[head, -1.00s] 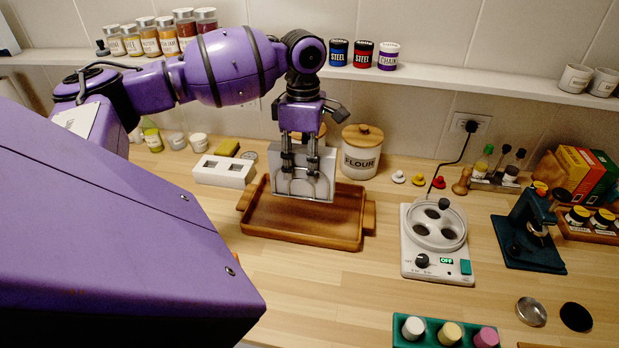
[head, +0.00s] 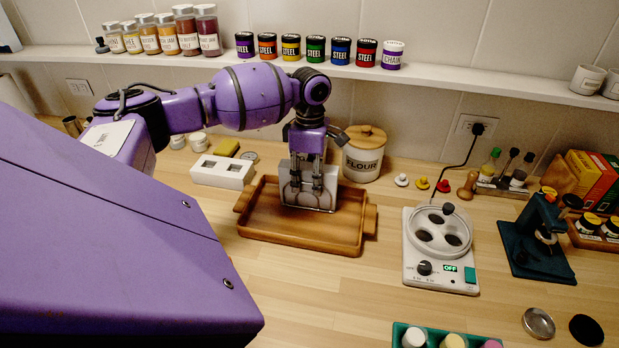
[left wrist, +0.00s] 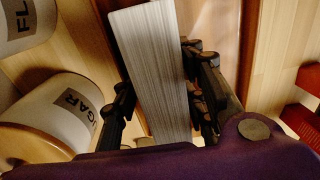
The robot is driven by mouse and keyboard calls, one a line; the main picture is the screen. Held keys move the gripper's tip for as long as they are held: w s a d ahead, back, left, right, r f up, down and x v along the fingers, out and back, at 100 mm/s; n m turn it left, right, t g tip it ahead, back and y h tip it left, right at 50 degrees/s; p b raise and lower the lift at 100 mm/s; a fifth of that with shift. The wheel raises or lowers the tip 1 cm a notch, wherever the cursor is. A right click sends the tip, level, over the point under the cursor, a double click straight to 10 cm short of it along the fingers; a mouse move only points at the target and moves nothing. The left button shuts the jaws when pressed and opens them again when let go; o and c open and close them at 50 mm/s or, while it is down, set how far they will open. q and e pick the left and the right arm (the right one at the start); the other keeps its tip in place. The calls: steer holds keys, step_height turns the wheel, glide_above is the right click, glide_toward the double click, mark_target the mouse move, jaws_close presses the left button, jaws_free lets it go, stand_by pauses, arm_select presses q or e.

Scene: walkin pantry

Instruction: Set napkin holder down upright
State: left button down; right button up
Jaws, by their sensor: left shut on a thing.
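The napkin holder (head: 329,191) is a silvery metal holder with flat sides. It is upright, low over the wooden tray (head: 300,237) in the head view; I cannot tell whether its bottom edge touches the tray floor. My left gripper (head: 305,188) comes down from above and is shut on it. In the left wrist view the holder (left wrist: 155,70) shows as a long brushed-metal face between the fingers of my left gripper (left wrist: 160,105). My right gripper is not in view.
A flour canister (head: 363,160) stands close behind the tray. A white block with square holes (head: 222,172) is at the tray's left. A white device with round openings (head: 439,245) stands to the right. The counter in front of the tray is clear.

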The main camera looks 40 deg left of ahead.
arm_select(q)
steer(key=c, duration=1.1)
jaws_free()
steer(key=shift+f, duration=0.1)
steer(key=r, duration=1.2)
steer(key=shift+w+a+r, duration=0.15)
steer(key=shift+w+a, duration=0.05)
steer(key=shift+w, duration=0.1)
